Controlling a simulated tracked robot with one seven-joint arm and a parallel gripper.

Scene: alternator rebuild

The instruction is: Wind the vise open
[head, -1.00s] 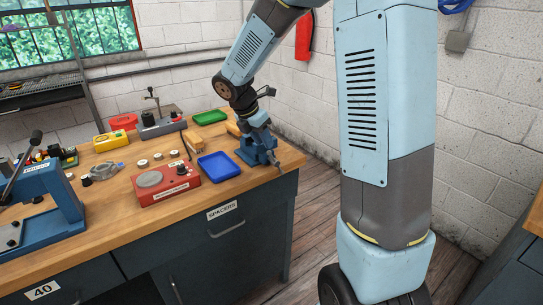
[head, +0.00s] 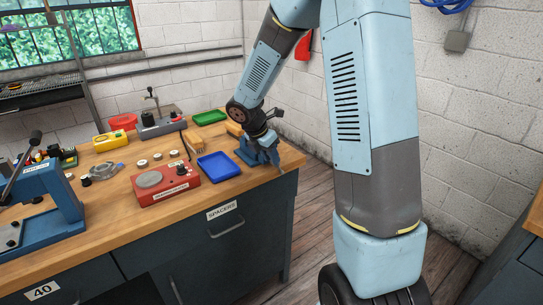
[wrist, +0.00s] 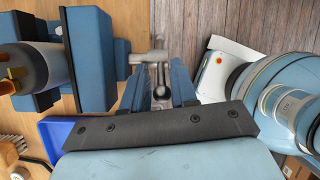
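The blue vise (head: 247,152) is at the right end of the bench, partly hidden by my arm in the head view. In the wrist view its blue jaw body (wrist: 90,58) is at left, beside a grey cylinder (wrist: 22,68) with orange ends. The vise's grey screw and crank handle (wrist: 148,58) stick out to the right of the body. My gripper (wrist: 158,78) has its two blue fingers apart, one each side of the handle's lower end. I see gaps between handle and fingers. In the head view my gripper (head: 273,155) is beside the vise.
A blue tray (head: 218,166) and a red device (head: 166,182) lie left of the vise. A blue press (head: 45,205) stands at far left. The floor right of the bench is open.

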